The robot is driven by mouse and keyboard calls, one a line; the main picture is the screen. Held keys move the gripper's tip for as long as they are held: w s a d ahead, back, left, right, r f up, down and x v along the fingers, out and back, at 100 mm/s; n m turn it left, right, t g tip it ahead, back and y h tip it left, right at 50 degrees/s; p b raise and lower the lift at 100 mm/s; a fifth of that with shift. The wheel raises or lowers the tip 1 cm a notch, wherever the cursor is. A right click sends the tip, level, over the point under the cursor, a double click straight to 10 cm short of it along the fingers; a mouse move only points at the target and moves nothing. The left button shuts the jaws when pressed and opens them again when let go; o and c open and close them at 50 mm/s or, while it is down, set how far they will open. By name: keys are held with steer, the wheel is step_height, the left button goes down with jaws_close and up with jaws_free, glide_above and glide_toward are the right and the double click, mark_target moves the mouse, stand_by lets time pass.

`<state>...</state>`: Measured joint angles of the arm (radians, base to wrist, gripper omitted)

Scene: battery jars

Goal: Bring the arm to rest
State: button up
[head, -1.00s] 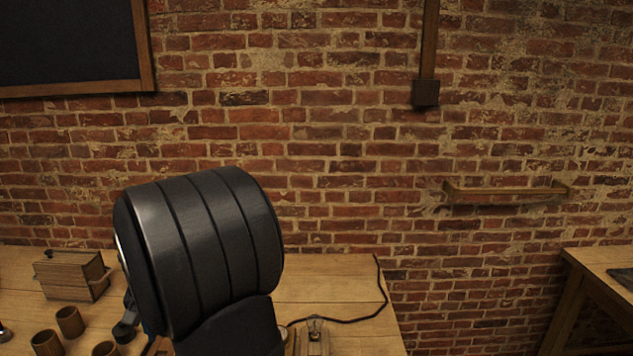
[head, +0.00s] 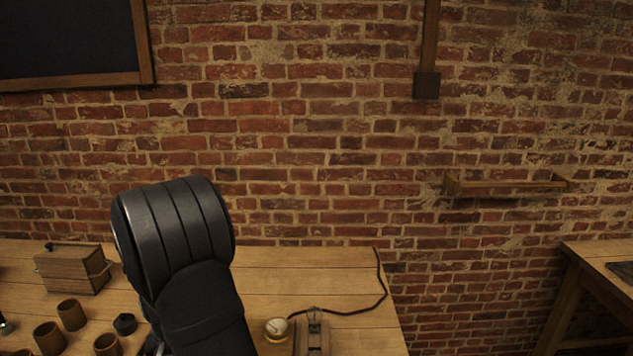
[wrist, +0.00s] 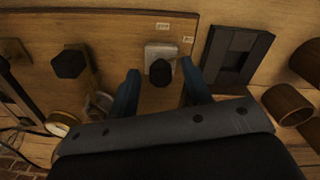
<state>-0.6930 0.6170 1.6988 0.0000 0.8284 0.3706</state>
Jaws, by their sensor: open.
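My arm rises in front of the bench in the head view, its dark rounded link hiding part of the bench. My gripper shows in the wrist view (wrist: 160,72), its two blue fingers apart. A black knob (wrist: 161,73) on a pale plate (wrist: 158,51) lies in view between the fingers. I cannot tell how far below the fingertips it is, and nothing looks gripped. My gripper is hidden in the head view.
Several brown jars (head: 72,315) and a lidded wooden box (head: 74,268) stand on the bench's left. A round gauge (head: 276,328) and a black cable (head: 381,280) are right of my arm. The bench top (head: 330,262) at the back is clear. A brick wall stands behind.

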steer(key=n, duration=0.5)
steer(key=shift+r+n, duration=0.2)
steer(key=shift+n, duration=0.2)
steer(key=n, duration=0.6)
steer(key=shift+w, duration=0.1)
steer(key=shift+r, duration=1.15)
